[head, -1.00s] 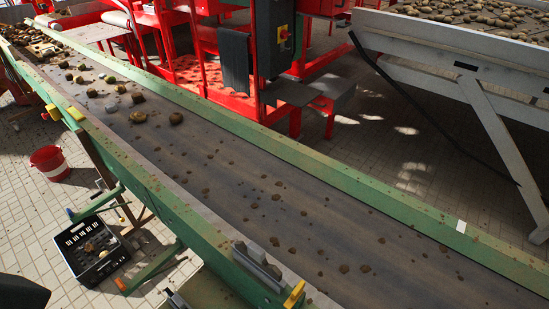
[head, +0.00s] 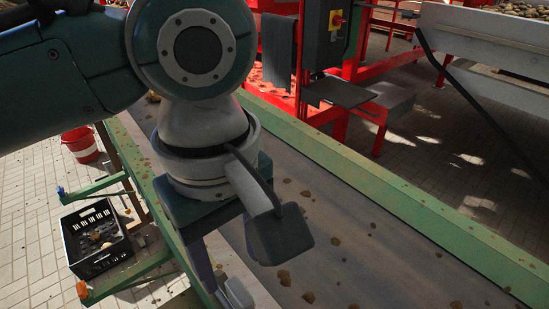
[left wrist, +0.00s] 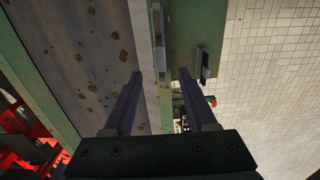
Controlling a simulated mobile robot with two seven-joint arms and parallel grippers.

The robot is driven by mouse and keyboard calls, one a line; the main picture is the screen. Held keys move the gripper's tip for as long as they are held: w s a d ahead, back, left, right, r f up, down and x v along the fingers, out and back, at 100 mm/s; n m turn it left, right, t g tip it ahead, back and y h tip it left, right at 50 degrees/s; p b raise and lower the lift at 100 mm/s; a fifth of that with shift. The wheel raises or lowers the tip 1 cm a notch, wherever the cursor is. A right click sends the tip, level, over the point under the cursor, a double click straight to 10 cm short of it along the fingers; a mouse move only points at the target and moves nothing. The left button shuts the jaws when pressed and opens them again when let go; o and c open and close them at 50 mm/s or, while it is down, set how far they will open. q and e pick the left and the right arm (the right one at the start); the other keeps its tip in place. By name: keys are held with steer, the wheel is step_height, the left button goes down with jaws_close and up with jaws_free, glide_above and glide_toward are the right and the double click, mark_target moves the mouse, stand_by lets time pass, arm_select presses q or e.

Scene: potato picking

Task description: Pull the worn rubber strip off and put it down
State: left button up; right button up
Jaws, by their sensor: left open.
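In the left wrist view, a narrow strip in a pale metal holder (left wrist: 158,40) lies along the conveyor's green side rail (left wrist: 152,100), just beyond my left fingertips. A second dark strip (left wrist: 203,66) sits on the green plate outside the rail. I cannot tell which one is the worn rubber. My left gripper (left wrist: 161,74) is open and empty, its two dark fingers either side of the rail's edge. In the head view my left gripper (head: 207,274) points down over the near rail, and my wrist hides much of it. A grey holder end (head: 237,292) shows beside it. My right gripper is not in view.
The conveyor belt (head: 330,250) carries scattered dirt clods. A black crate (head: 95,238) and a red bucket (head: 81,145) stand on the paved floor at left. Red machinery (head: 375,105) stands behind the far green rail (head: 400,210).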

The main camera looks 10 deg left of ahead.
mark_target(239, 290)
arm_select(q)
step_height(239, 290, down, 8)
steer(key=shift+s+f+b, duration=0.1)
steer(key=shift+b, duration=0.35)
jaws_close()
stand_by(0.5)
stand_by(0.4)
